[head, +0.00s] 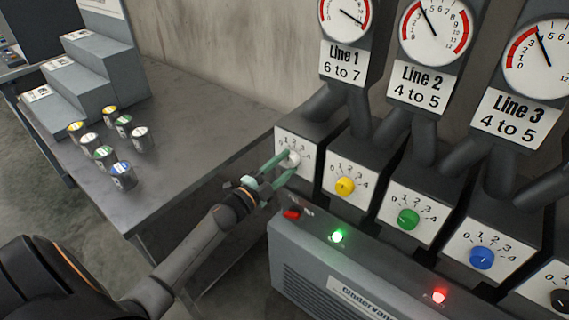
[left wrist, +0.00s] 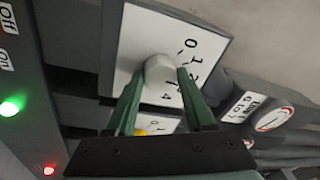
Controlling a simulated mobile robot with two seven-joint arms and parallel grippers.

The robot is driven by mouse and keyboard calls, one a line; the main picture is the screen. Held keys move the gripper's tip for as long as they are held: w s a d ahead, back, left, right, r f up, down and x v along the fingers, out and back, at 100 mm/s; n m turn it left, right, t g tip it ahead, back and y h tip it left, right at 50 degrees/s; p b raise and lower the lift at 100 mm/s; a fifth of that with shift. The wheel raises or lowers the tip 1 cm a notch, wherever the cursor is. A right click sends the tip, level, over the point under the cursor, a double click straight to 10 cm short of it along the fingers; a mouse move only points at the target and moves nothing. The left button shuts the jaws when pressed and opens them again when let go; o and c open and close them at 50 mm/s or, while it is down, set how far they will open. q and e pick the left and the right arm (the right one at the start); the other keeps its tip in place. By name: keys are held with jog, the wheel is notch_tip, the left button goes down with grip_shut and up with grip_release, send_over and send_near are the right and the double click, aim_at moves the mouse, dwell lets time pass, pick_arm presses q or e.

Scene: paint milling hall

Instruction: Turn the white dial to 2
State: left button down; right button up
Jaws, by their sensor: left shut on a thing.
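The white dial (head: 294,159) is a round knob on a white plate numbered 0 to 4, at the far left of the row of dials. My left gripper (head: 284,167) reaches it from the left, with its green fingers shut on the dial. In the left wrist view the white dial (left wrist: 160,73) sits between the two fingertips, one on each side. I cannot make out its pointer, so its setting is unclear. My right gripper is not in view.
Yellow (head: 345,186), green (head: 408,219) and blue (head: 481,257) dials continue to the right, below gauges. A grey cabinet (head: 330,270) with a red switch and green and red lamps stands close in front. Several small cans stand on the left table (head: 190,105).

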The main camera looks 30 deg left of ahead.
pick_arm(q)
jog(key=shift+n, duration=0.4)
jog(key=shift+c, duration=1.4)
grip_release()
jog(key=shift+s, duration=0.1)
jog(key=s+a+f+b, duration=0.1)
jog(key=s, duration=1.1)
jog(key=shift+a+f, duration=0.2)
jog(key=shift+a, duration=0.2)
jog(key=shift+s, duration=0.1)
jog(key=s+d+f+n+g, duration=0.5)
jog(key=s+d+f+n, duration=0.1)
jog(key=d+f, duration=0.3)
jog(key=s+d+f+n+g+p, duration=0.1)
jog(key=s+d+f+n+g, duration=0.4)
jog(key=s+d+f, duration=0.3)
jog(key=shift+s+d+f+n+y, duration=0.3)
jog(key=shift+d+f+n, duration=0.35)
jog(key=shift+d, duration=0.6)
